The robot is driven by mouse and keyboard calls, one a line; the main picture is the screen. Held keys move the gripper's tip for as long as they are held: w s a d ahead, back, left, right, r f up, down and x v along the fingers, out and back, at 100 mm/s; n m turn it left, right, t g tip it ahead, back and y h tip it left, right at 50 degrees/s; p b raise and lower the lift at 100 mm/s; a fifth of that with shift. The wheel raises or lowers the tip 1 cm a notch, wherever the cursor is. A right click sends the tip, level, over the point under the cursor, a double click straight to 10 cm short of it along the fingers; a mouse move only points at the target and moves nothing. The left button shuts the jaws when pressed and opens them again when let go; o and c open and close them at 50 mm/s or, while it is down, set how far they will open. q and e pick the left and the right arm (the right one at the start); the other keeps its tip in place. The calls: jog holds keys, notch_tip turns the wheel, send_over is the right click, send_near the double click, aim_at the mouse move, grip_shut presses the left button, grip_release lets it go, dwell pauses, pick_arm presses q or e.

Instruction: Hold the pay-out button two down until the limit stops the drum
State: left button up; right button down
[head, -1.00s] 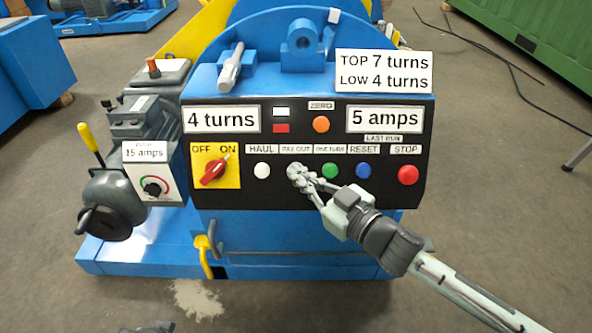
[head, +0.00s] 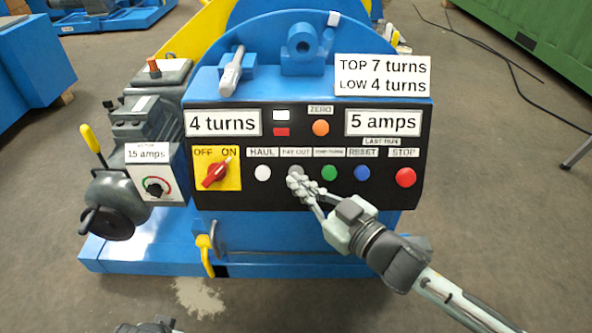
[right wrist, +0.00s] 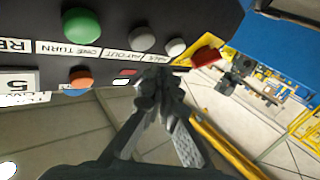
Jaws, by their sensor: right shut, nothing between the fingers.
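The black control panel (head: 320,200) carries a row of buttons. The turns readout (head: 223,123) says 4 turns. The limit plate (head: 383,75) reads TOP 7, LOW 4 turns. Part of my left gripper (head: 146,328) shows at the bottom edge, its jaws unclear.
The white haul button (head: 263,173) and green one-turn button (head: 329,173) flank pay-out. The blue reset (head: 362,174) and red stop (head: 405,178) are further right. The red switch (head: 215,174) points to ON. The amps readout (head: 383,122) says 5 amps.

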jog(key=s, duration=0.1)
jog(key=s+r, duration=0.1)
jog(key=s+p, duration=0.1)
jog(key=shift+r, duration=0.25)
dwell(0.4)
